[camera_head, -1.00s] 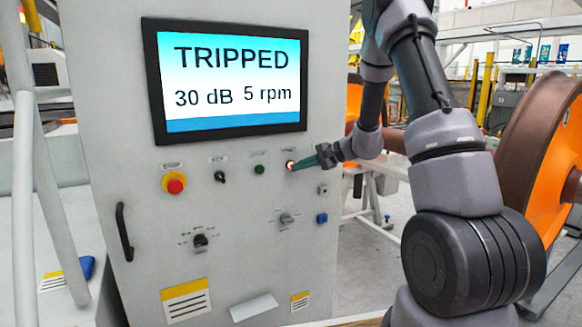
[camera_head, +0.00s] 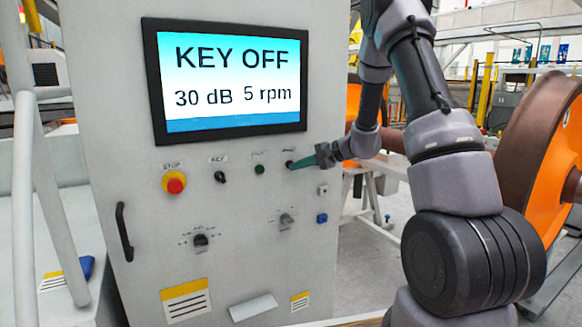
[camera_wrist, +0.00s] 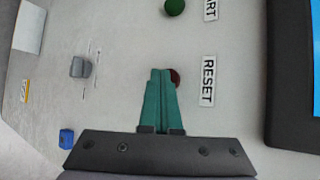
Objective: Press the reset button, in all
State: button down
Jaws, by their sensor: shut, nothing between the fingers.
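The reset button (camera_wrist: 175,77) is a dark red round button beside the RESET label (camera_wrist: 208,81) in the wrist view. My gripper (camera_wrist: 162,73) is shut and empty, its teal fingertips at the button and partly covering it. In the head view my gripper (camera_head: 294,165) reaches the panel at the same button, which shows dark, not lit. Whether the tips press on it or only touch it I cannot tell. The screen (camera_head: 232,76) reads KEY OFF, 30 dB, 5 rpm.
The grey cabinet also carries a yellow and red stop button (camera_head: 175,183), a key switch (camera_head: 220,177), a green button (camera_head: 260,170), two selector knobs (camera_head: 200,241) and a blue socket (camera_head: 321,218). A black handle (camera_head: 124,232) sticks out at left. An orange wheel (camera_head: 552,150) stands at right.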

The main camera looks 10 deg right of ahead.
jog(key=shift+s, duration=0.1)
dwell(0.3)
jog(key=shift+s+d, duration=0.25)
jog(key=shift+s, duration=0.4)
jog(key=shift+s+d, duration=0.25)
jog(key=shift+s, duration=0.55)
jog(key=shift+s+d, duration=0.3)
jog(key=shift+s, duration=0.5)
jog(key=shift+s+d, duration=0.25)
jog(key=shift+s, duration=0.55)
